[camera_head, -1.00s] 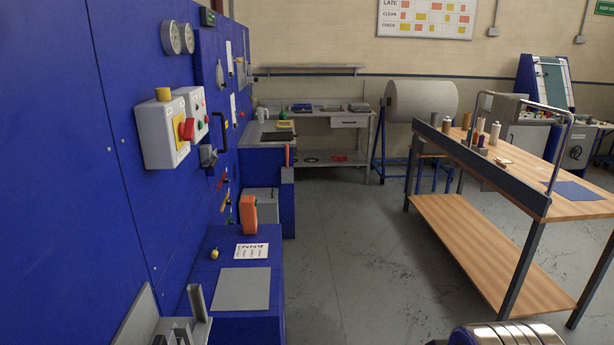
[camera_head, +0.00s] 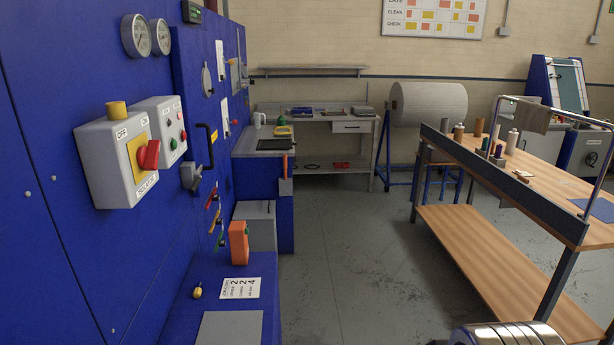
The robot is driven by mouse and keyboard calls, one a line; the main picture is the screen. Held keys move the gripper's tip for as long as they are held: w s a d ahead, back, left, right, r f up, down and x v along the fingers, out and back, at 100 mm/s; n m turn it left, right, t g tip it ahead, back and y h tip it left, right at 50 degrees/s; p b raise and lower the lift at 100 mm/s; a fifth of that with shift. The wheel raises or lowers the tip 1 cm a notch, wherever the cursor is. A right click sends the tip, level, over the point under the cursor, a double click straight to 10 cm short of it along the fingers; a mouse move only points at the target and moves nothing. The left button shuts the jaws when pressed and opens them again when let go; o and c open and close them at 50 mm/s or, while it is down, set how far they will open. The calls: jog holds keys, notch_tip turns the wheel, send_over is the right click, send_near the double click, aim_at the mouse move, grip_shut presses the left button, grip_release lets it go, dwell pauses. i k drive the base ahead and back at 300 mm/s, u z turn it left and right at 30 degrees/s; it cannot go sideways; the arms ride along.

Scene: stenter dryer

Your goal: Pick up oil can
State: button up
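No oil can shows clearly enough to name for sure. A small green item (camera_head: 281,121) stands on the bench top at the back left, just behind a yellow item (camera_head: 283,131). A pale, jug-like item (camera_head: 259,120) stands to its left. Either could be a can, but both are too small to tell. My gripper is not in view. A rounded metal part of my own body shows at the bottom right edge.
A blue machine wall with a grey isolator box (camera_head: 112,165) runs along the left. A low blue ledge holds an orange object (camera_head: 238,243) and a grey plate (camera_head: 230,328). A wooden table (camera_head: 500,262) stands right. The floor (camera_head: 345,270) between is clear.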

aim_at(281, 117)
jog(key=i, duration=5.2)
